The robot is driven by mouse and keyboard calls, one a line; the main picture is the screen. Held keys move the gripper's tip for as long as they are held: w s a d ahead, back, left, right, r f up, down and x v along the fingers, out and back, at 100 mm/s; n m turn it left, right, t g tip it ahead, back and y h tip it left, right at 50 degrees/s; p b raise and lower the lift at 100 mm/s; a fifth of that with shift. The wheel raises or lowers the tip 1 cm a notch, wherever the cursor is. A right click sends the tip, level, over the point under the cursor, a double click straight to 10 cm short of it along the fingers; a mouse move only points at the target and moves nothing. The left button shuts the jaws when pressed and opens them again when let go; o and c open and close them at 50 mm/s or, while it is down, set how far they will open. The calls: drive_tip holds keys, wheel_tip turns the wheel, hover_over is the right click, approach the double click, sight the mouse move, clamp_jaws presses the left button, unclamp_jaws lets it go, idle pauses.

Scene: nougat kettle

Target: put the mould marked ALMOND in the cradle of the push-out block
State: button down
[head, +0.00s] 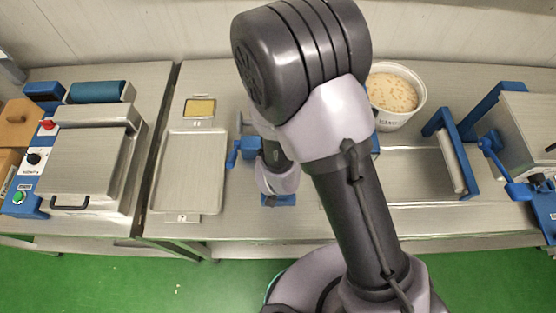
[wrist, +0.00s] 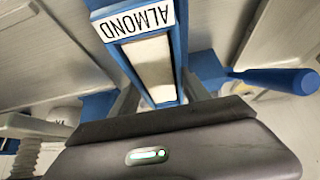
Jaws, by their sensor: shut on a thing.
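The mould marked ALMOND (wrist: 125,53) is a narrow blue trough with a pale filling and a white label in black letters. It shows at the top middle of the wrist view, running down to my gripper (wrist: 160,108). My gripper is shut on it. In the head view my gripper (head: 278,190) is low over the middle bench, with a blue piece under it. The push-out block (head: 247,149) appears as blue parts with a lever, mostly behind my arm; a blue handle (wrist: 275,80) also shows in the wrist view. Its cradle is hidden, and I cannot tell whether the mould touches it.
A long metal tray (head: 188,172) lies left of my gripper, with a small yellow-filled tray (head: 200,108) behind it. A white tub (head: 396,98) stands at the back right. A blue-framed roller (head: 450,150) is farther right. A steel press (head: 90,160) stands at left.

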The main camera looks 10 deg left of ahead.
drive_tip(key=shift+f+b, duration=0.6)
drive_tip(key=shift+b, duration=0.3)
idle(0.5)
drive_tip(key=shift+c, duration=0.2)
unclamp_jaws()
idle(0.3)
drive_tip(key=shift+r, duration=0.1)
wheel_tip(320, 180, up, 8)
drive_tip(key=p, duration=0.6)
idle(0.4)
idle(0.3)
